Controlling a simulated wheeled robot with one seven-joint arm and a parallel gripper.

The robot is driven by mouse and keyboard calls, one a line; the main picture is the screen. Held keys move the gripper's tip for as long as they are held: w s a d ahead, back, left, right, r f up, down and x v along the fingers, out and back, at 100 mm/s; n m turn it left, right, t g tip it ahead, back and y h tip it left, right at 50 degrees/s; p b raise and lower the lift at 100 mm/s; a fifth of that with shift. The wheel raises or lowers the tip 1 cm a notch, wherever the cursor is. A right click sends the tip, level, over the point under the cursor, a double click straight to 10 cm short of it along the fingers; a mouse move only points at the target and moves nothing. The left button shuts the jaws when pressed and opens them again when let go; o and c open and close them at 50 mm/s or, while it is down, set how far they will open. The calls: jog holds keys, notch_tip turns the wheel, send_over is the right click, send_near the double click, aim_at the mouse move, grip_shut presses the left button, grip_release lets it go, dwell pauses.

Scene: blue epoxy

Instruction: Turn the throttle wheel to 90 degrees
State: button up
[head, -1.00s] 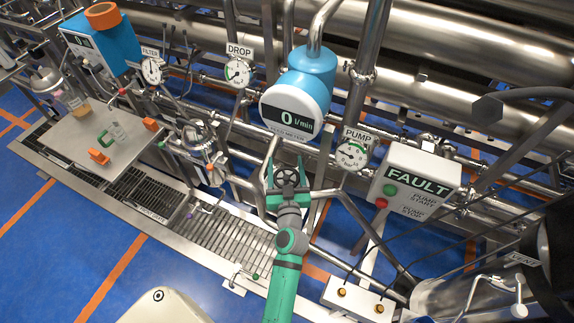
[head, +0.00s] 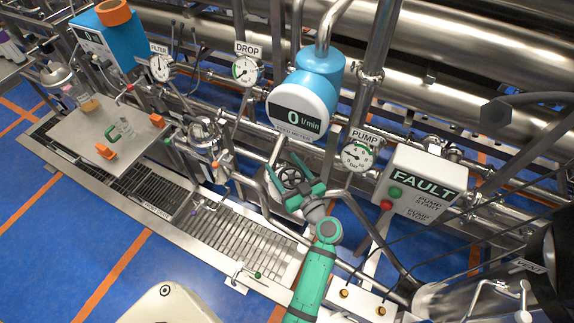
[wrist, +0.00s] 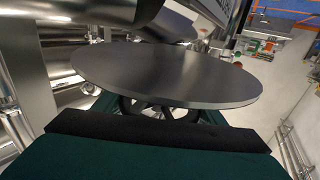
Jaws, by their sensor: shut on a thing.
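The throttle wheel is a small dark spoked handwheel (head: 290,178) below the flow meter in the head view. My gripper (head: 282,164) has its green fingers on either side of the wheel and is shut on it. The gripper is tilted, with its fingers pointing up and left in the picture. In the wrist view, dark curved parts of the wheel (wrist: 166,112) show under a large grey disc (wrist: 160,75). The disc and my dark finger pad hide most of the wheel. I see no angle scale on it.
The blue flow meter (head: 306,95) above reads 0 l/min. The PUMP gauge (head: 357,156) and a grey box showing FAULT (head: 420,182) are close on the right. Pipes surround the wheel. Open blue floor (head: 60,240) is at the lower left.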

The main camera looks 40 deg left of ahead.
jog(key=shift+s+f+n+g+y, duration=0.1)
jog(key=shift+s+n+g+y, duration=0.1)
jog(key=shift+n+g, duration=0.45)
jog(key=shift+s+n+g+y, duration=0.1)
jog(key=shift+n+g+y, duration=0.2)
jog(key=shift+g, duration=0.55)
jog(key=o, duration=1)
jog(key=shift+o, duration=0.2)
jog(key=shift+s+a, duration=0.1)
jog(key=shift+s, duration=0.1)
jog(key=s+d, duration=0.1)
jog(key=d, duration=0.9)
jog(key=shift+s+d, duration=0.3)
jog(key=shift+d, duration=0.1)
